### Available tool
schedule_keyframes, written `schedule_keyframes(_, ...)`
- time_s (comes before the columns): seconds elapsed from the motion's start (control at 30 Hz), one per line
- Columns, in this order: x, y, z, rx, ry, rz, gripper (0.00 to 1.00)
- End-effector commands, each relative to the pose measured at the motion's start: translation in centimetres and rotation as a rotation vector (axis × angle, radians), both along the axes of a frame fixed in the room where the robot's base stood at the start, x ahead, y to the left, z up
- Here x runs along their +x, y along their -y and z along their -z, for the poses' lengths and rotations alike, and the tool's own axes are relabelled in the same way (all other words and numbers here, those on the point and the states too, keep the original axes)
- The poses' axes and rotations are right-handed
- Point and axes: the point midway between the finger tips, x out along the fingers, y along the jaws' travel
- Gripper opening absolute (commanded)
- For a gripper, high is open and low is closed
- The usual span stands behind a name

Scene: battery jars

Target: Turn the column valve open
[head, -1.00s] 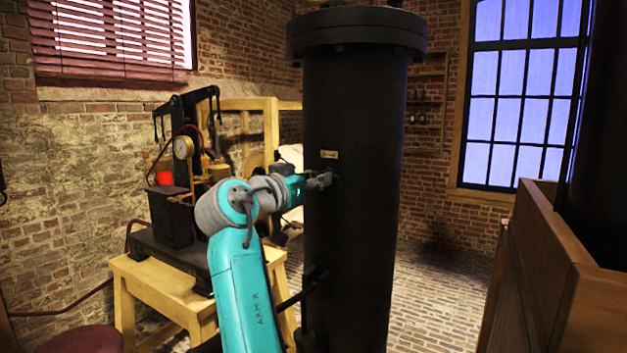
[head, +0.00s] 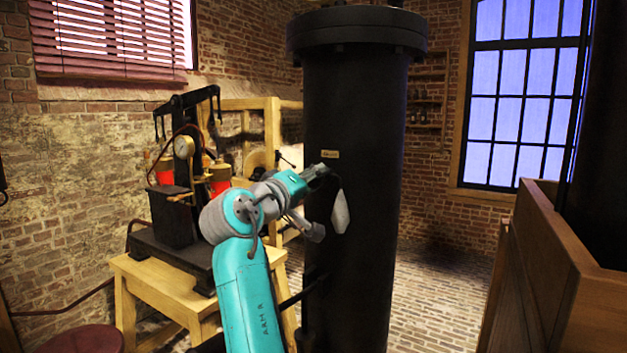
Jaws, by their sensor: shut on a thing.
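The tall black column (head: 355,120) stands upright in the middle, with a wide flanged top and a small brass plate (head: 329,154) on its face. My gripper (head: 320,171) reaches the column's face just below and left of the plate. It is shut on the column valve, which is mostly hidden by the fingers, so its angle cannot be told. A pale grey tapered piece (head: 340,212) shows against the column just below my gripper; I cannot tell what it belongs to.
A black apparatus with a round gauge (head: 183,146) and red vessels (head: 219,178) stands on a wooden table (head: 160,290) at left. A dark rod (head: 301,290) juts from the column's lower left. A wooden partition (head: 545,250) stands at right. Brick floor is clear between.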

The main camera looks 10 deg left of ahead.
Motion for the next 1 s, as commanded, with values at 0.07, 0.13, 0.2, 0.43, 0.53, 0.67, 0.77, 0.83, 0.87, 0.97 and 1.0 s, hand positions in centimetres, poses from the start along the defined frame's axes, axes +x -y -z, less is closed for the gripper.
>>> schedule_keyframes(0.07, 0.01, -0.03, 0.06, -0.065, -0.024, -0.001, 0.03)
schedule_keyframes(0.13, 0.01, -0.05, 0.07, -0.122, -0.045, -0.002, 0.03)
schedule_keyframes(0.2, 0.01, -0.07, 0.08, -0.177, -0.065, -0.002, 0.03)
schedule_keyframes(0.43, 0.00, -0.07, 0.13, -0.327, -0.119, -0.002, 0.03)
schedule_keyframes(0.53, 0.00, -0.07, 0.14, -0.374, -0.137, -0.002, 0.03)
schedule_keyframes(0.67, 0.00, -0.09, 0.17, -0.416, -0.152, -0.001, 0.03)
schedule_keyframes(0.77, 0.01, -0.09, 0.19, -0.438, -0.160, -0.002, 0.03)
schedule_keyframes(0.83, 0.01, -0.09, 0.20, -0.448, -0.163, -0.002, 0.03)
schedule_keyframes(0.87, 0.01, -0.09, 0.20, -0.450, -0.165, -0.002, 0.03)
schedule_keyframes(0.97, 0.01, -0.10, 0.20, -0.457, -0.167, -0.002, 0.03)
schedule_keyframes(1.0, 0.01, -0.10, 0.20, -0.457, -0.167, -0.003, 0.03)
